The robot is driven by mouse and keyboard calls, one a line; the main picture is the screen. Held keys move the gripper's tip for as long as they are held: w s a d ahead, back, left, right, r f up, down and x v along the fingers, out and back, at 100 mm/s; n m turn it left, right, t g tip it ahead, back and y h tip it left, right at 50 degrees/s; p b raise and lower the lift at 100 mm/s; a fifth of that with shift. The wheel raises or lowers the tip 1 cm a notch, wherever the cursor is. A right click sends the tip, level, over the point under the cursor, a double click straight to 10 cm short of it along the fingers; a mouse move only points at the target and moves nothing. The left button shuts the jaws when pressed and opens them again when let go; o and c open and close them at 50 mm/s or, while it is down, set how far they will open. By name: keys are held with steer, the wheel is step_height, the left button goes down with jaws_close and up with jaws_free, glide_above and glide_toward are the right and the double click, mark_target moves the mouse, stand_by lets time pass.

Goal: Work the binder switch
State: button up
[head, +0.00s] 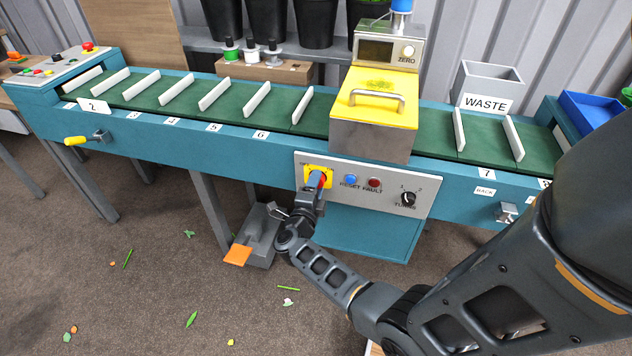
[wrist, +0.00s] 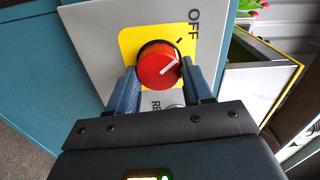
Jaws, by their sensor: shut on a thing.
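The binder switch is a red round knob (wrist: 157,66) on a yellow plate, seen close up in the wrist view. A white line on its face slants toward the upper right, on the side of the OFF label (wrist: 194,24). In the head view the yellow plate (head: 309,174) sits at the left of the grey control panel (head: 299,159), and my gripper covers most of the knob. My gripper (head: 318,183) is shut on the knob, with one blue finger on each side in the wrist view (wrist: 162,82).
The blue RESET button (head: 351,180), red FAULT button (head: 374,184) and black dial (head: 408,199) are right of the switch. Above stands the yellow-lidded machine (head: 375,97) over the green belt. A grey pedal with an orange flap (head: 238,254) is on the floor below.

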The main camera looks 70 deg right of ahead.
steer(key=shift+n, duration=0.5)
steer(key=shift+p, duration=0.3)
steer(key=o, duration=1)
steer(key=shift+o, duration=0.2)
steer(key=a, duration=0.7)
steer(key=shift+s+a, duration=0.3)
steer(key=shift+a, duration=0.1)
